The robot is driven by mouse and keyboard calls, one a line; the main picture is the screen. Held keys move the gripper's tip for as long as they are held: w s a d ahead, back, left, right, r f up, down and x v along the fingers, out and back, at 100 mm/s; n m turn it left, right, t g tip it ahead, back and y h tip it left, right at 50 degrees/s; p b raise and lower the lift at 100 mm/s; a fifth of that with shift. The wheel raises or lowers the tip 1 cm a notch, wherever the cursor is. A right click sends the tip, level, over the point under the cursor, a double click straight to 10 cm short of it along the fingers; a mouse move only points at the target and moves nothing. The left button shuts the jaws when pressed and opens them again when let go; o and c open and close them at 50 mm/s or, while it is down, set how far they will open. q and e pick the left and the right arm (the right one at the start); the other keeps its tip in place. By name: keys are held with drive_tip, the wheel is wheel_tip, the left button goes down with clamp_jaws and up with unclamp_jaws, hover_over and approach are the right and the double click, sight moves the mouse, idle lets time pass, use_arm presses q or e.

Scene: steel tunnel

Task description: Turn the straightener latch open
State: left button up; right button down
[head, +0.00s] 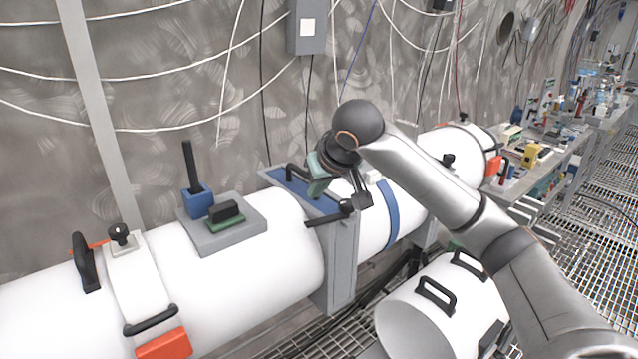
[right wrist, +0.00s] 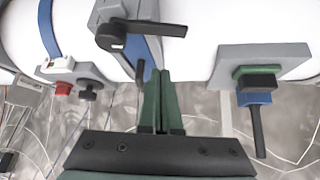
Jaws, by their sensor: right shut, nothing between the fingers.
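A black lever latch (head: 330,214) sits on the grey upright bracket (head: 342,262) around the white pipe. It also shows in the right wrist view (right wrist: 150,29), its bar pointing right from a round pivot. I cannot tell for sure that this is the straightener latch. My right gripper (head: 318,188) is over the bracket, close to the lever. In the right wrist view its green fingers (right wrist: 160,92) are shut together with nothing between them, just below the lever in the picture; I cannot tell whether they touch it. My left gripper is not in view.
A grey plate (head: 238,236) with a blue block and upright black handle (head: 193,170) sits on the pipe to the left. A loose white pipe section (head: 405,318) with black handles lies in front. A cluttered bench (head: 560,160) stands at the right beside grating floor.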

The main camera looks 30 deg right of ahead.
sight(318, 218)
drive_tip(key=x, duration=0.6)
drive_tip(key=shift+f, duration=0.1)
drive_tip(key=s+p, duration=0.1)
drive_tip(key=s, duration=0.2)
drive_tip(key=shift+a, duration=0.2)
drive_tip(key=shift+s+a, duration=0.15)
drive_tip(key=shift+s, duration=0.3)
